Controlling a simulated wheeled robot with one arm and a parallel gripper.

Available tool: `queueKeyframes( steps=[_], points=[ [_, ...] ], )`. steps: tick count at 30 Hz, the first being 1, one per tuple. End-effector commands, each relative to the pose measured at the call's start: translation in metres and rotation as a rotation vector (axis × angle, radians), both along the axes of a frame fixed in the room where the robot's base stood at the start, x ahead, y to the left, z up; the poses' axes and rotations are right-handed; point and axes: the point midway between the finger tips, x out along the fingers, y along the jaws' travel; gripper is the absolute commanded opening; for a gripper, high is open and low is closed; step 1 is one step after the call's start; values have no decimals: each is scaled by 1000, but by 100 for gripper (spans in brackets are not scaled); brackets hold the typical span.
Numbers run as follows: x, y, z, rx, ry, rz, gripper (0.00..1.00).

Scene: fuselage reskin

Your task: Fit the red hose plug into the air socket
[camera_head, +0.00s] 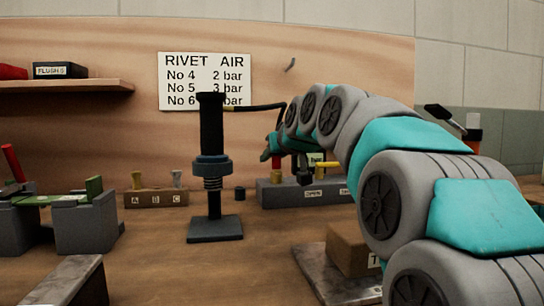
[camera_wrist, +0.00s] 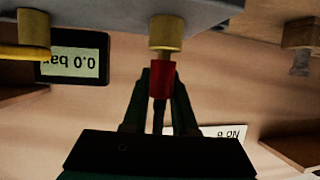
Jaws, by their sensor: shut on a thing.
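My gripper (camera_wrist: 160,95) is shut on the red hose plug (camera_wrist: 162,80) in the wrist view, which is upside down. The plug's end is at the brass air socket (camera_wrist: 166,32) on the grey block and lines up with it. They seem to touch, but I cannot tell how far the plug is seated. In the head view a bit of the red plug (camera_head: 276,162) shows above the brass socket (camera_head: 276,178). The dark hose (camera_head: 258,107) runs from the black stand toward my gripper.
The grey block (camera_head: 266,195) carries a yellow lever (camera_head: 328,164) and an OPEN label. A gauge (camera_wrist: 72,57) reads 0.0 bar. The black tool stand (camera_head: 212,170) is left of the block. A green-topped fixture (camera_head: 85,220) and a lettered wooden rack (camera_head: 155,199) stand further left.

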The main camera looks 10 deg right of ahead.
Motion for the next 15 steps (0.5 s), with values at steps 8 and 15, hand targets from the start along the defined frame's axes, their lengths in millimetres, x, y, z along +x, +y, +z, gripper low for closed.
queueKeyframes(
  steps=[8,15],
  points=[
    [0,0,-6,0,0,0,0],
    [0,0,-9,0,1,0,30]
  ],
)
